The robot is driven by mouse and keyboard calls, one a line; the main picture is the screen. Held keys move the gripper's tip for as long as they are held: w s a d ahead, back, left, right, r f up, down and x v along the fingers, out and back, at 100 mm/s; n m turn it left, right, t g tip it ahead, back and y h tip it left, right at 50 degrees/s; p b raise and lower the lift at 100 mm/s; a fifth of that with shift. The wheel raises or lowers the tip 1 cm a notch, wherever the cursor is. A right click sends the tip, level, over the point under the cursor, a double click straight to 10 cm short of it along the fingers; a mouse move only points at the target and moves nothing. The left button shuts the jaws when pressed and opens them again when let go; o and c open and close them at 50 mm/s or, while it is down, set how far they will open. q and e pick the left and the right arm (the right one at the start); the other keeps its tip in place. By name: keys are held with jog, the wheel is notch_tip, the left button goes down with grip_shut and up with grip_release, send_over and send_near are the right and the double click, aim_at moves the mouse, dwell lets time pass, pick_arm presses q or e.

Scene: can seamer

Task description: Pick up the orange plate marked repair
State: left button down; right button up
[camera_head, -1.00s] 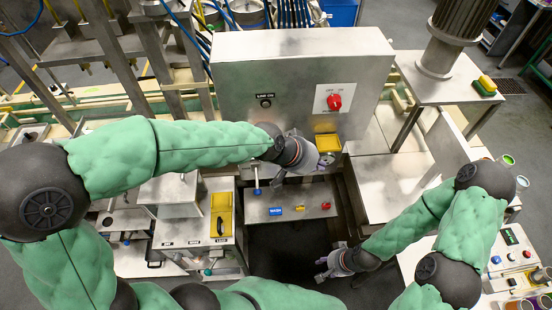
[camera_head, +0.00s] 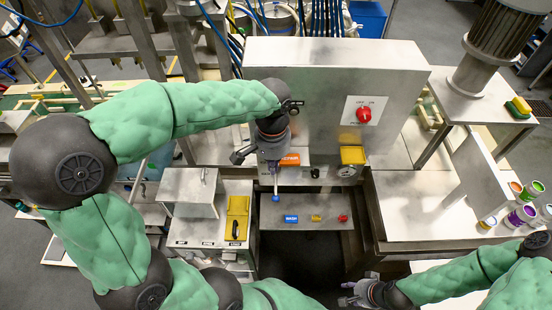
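An orange plate (camera_head: 290,159) with dark lettering sits low on the front of the grey metal cabinet. My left gripper (camera_head: 255,167) hangs in front of the cabinet just left of the plate, fingers spread and empty. It hides the plate's left part, so I cannot read the whole marking, and I see no clear contact. My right gripper (camera_head: 346,293) is low at the front, apart from everything, and its fingers look spread and empty.
A yellow holder (camera_head: 352,155) and a red switch (camera_head: 364,114) are on the cabinet (camera_head: 320,85). A blue-tipped lever (camera_head: 276,197) stands below my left gripper. A shelf (camera_head: 300,211) carries blue, yellow and red pieces. Several colourful cans (camera_head: 525,213) stand at right.

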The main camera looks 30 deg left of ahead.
aim_at(283, 165)
pick_arm(q)
jog(key=w+f+p, duration=0.1)
jog(key=w+f, duration=0.3)
jog(key=f, duration=0.2)
jog(key=shift+f+p, duration=0.15)
jog(key=shift+p, duration=0.25)
jog(key=shift+w+b, duration=0.3)
jog(key=shift+w, duration=0.5)
jog(key=shift+s, duration=0.1)
